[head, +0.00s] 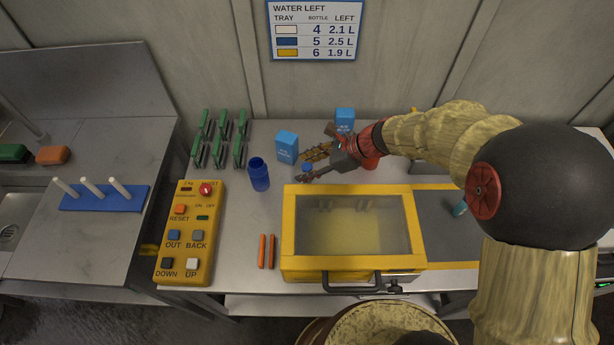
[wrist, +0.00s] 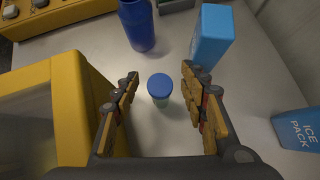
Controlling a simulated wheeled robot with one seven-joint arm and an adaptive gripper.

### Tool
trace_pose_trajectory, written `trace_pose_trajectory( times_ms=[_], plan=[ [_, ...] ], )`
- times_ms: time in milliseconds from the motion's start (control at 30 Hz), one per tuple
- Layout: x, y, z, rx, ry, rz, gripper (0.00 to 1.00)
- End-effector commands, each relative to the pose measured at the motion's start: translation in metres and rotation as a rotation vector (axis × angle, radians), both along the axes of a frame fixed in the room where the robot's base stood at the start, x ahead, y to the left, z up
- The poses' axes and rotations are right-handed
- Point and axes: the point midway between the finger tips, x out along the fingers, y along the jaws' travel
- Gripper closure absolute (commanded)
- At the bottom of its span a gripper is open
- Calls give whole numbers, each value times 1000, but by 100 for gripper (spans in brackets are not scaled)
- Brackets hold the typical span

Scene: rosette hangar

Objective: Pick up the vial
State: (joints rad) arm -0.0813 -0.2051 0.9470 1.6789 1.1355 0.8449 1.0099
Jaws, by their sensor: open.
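A small vial with a round blue cap and a pale greenish body (wrist: 160,88) stands upright on the metal worktop. In the wrist view it is between the two fingers of my gripper (wrist: 160,76), with a gap on each side. The fingers are open and I see no contact. In the head view the blue cap of the vial (head: 307,167) shows just behind the yellow box, and my gripper (head: 306,163) reaches in from the right around it. Most of the vial's body is hidden below its cap.
A yellow box with a clear lid (head: 290,240) stands close in front. A blue bottle (head: 259,175) is to the left, and blue ice packs (head: 287,147) stand behind. A yellow button panel (head: 188,250), green racks (head: 219,152) and orange sticks (head: 266,251) lie further left.

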Motion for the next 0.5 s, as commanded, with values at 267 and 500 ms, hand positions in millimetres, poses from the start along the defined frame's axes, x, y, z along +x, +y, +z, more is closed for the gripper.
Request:
trace_pose_trajectory(
  times_ms=[267,500],
  plan=[
    [5,27,-30,-1,0,4,57],
    [7,32,-32,0,-1,1,57]
  ],
)
